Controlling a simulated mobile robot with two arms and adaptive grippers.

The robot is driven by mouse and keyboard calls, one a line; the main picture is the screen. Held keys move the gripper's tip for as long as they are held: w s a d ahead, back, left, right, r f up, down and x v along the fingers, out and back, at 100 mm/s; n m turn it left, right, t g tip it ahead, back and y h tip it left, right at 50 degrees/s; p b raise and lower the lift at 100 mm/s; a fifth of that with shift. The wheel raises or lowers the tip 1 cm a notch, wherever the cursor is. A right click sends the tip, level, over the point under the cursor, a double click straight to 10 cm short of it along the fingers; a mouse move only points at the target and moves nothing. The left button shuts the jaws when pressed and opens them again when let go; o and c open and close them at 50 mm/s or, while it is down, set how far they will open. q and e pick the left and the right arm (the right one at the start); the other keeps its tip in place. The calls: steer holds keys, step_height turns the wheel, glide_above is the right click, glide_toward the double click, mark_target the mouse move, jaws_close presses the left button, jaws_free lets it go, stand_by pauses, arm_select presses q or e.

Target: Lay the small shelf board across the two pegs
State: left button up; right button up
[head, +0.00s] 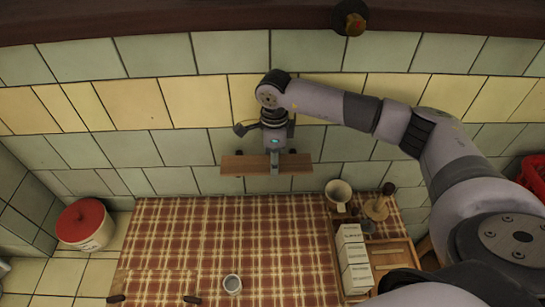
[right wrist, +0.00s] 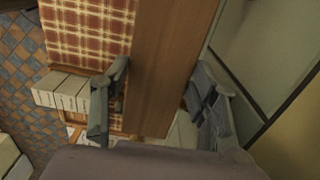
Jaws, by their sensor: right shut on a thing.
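The small shelf board (head: 240,167) is a reddish-brown wooden plank, lying about level along the tiled back wall beyond the table. My right gripper (head: 274,160) reaches down over its middle and is shut on it. In the right wrist view the board (right wrist: 163,60) runs between the two grey fingers of my right gripper (right wrist: 160,78). I cannot clearly make out the two pegs. Small dark bits show at the board's wall-side edge, but I cannot tell if they are pegs or if the board touches them. My left gripper is not in view.
A checked cloth (head: 180,225) covers the table below. A cream bowl (head: 338,191) stands behind. A red-lidded pot (head: 85,222) is at left. The cloth's middle is clear.

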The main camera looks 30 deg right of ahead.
steer(key=shift+f+b, duration=0.3)
steer(key=shift+b, duration=0.05)
stand_by(0.5)
steer(key=shift+s+b, duration=0.1)
steer(key=shift+b, duration=0.3)
stand_by(1.2)
steer(key=shift+f+b, duration=0.4)
steer(key=shift+b, duration=0.05)
stand_by(0.4)
steer(key=o, duration=1.2)
steer(key=shift+c, duration=0.2)
